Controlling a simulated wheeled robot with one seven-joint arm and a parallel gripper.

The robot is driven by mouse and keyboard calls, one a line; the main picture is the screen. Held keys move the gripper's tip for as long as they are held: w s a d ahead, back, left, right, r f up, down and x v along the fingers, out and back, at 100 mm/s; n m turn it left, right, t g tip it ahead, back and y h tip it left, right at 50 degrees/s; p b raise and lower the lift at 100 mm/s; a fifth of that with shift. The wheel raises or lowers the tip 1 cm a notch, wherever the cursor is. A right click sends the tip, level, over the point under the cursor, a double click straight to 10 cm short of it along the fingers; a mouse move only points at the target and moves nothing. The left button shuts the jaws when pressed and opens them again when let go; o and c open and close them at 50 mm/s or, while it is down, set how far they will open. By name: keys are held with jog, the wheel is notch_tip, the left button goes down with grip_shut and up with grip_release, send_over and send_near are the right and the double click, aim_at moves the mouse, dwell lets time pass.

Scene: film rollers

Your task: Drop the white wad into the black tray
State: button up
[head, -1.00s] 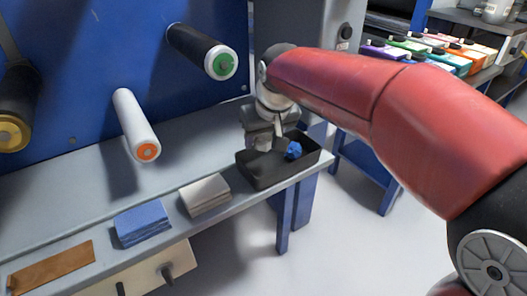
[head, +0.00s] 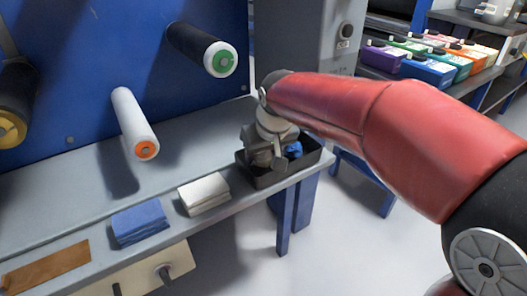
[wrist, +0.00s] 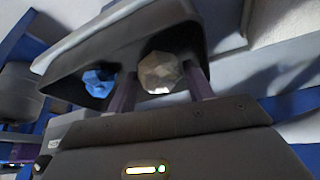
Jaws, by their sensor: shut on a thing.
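The white wad (wrist: 162,74), a pale faceted lump looking grey-beige, is between the two fingers of my gripper (wrist: 160,72) in the wrist view. My gripper is shut on it. The black tray (head: 312,165) sits at the right end of the bench. In the head view my gripper (head: 270,161) is low over the left part of the tray, and the wad is hidden there. In the wrist view the tray's rim (wrist: 75,53) shows behind the wad. I cannot tell whether the wad touches the tray floor.
A blue wad (head: 294,149) lies in the tray, right of my gripper; it also shows in the wrist view (wrist: 98,82). A white cloth stack (head: 204,193), a blue cloth stack (head: 140,222) and a brown board (head: 48,265) lie along the bench. Rollers jut from the blue panel.

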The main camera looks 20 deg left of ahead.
jog(key=o, duration=0.7)
jog(key=shift+c, duration=0.2)
jog(key=shift+r, duration=0.1)
jog(key=shift+r+p, duration=0.4)
jog(key=p+v, duration=0.2)
jog(key=v, duration=1)
jog(key=s+d+f+m+t+h, duration=0.1)
jog(key=s+d+m, duration=0.15)
jog(key=d, duration=0.55)
jog(key=s+d+f+m+h, duration=0.1)
jog(key=s+d+f, duration=0.15)
jog(key=d, duration=0.55)
jog(key=s+d+f+m, duration=0.2)
jog(key=s+d+f, duration=0.1)
jog(key=s+d, duration=0.2)
jog(key=s+d+f+m+h, duration=0.1)
jog(key=s+d+f+m, duration=0.1)
jog(key=s+d+f, duration=0.2)
jog(key=shift+s+d+t, duration=0.4)
jog(key=shift+s+d, duration=0.45)
jog(key=shift+d, duration=0.4)
